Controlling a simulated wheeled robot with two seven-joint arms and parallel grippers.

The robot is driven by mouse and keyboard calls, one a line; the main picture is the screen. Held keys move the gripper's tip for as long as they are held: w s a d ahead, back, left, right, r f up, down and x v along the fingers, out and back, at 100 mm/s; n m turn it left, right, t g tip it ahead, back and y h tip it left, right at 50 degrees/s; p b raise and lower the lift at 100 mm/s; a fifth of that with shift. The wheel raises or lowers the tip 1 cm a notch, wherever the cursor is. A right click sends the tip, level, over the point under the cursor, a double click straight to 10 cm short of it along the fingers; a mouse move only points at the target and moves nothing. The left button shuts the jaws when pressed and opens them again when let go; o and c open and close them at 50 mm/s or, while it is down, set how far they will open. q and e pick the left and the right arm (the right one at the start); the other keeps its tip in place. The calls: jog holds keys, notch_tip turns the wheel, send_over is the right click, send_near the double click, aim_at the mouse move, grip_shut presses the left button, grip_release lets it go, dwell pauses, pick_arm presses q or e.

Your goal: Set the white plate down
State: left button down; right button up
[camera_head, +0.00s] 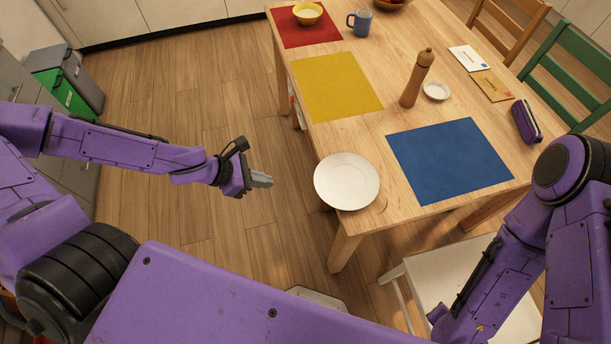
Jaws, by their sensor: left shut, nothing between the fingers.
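The white plate (347,180) lies at the near left corner of the wooden table (366,125), and its left side reaches past the table's edge. My left gripper (262,181) is shut and empty, to the left of the plate and apart from it, over the floor. My right arm comes in at the right, and its gripper does not show.
A blue mat (450,160), a yellow mat (337,87) and a red mat (298,27) lie on the table. A pepper mill (416,78), a small dish (436,91) and a purple case (526,122) stand near. A white chair (460,285) is at the near side.

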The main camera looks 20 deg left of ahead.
pick_arm(q)
jog(key=w+d+r+b+x, duration=0.1)
jog(key=r+b+x, duration=0.1)
jog(key=b+x, duration=0.5)
jog(key=x, duration=0.6)
jog(key=shift+d, duration=0.3)
jog(key=shift+w, duration=0.15)
